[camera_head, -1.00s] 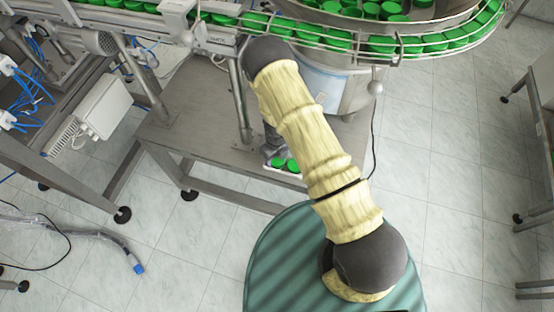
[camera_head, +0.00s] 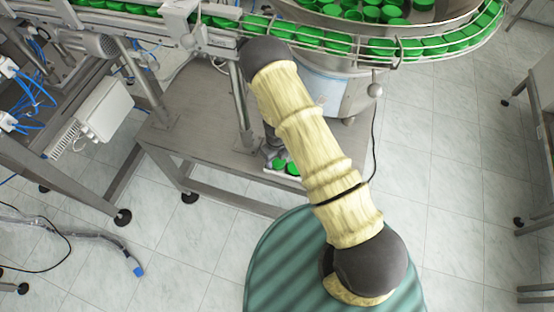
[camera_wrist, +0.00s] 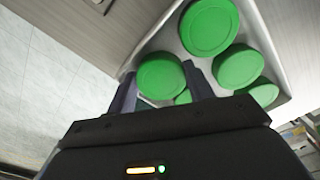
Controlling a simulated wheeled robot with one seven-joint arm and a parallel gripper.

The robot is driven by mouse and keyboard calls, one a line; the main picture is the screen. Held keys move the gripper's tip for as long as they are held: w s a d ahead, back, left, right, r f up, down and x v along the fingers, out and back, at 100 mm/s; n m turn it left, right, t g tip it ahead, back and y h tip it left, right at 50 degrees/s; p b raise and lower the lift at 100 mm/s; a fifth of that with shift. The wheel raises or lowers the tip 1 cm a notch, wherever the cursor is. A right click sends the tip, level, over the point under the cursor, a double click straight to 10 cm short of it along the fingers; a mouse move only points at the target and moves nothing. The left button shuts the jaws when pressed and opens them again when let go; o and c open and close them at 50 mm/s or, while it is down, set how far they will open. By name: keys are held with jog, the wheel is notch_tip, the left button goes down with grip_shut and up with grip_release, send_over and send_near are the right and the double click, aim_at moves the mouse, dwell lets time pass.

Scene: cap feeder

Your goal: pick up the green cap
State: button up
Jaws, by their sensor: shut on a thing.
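In the wrist view, a round green cap (camera_wrist: 162,74) sits between the two dark fingers of my gripper (camera_wrist: 160,84), which is shut on it. The cap is at the corner of a pale tray (camera_wrist: 268,45). Whether it is clear of the tray's floor cannot be told. Several other green caps (camera_wrist: 209,27) lie in the tray beside and behind it. In the head view, two green caps (camera_head: 279,165) show in the tray on the metal table, and my arm hides most of the gripper.
The metal table (camera_head: 225,172) has bare surface left of the tray. A conveyor rail (camera_head: 300,38) with many green caps runs along the back to a round feeder bowl (camera_head: 458,22). Open tiled floor (camera_head: 440,150) lies to the right.

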aim_at(277, 159)
notch_tip(277, 159, up, 9)
jog(key=shift+f, duration=0.15)
dwell(1.8)
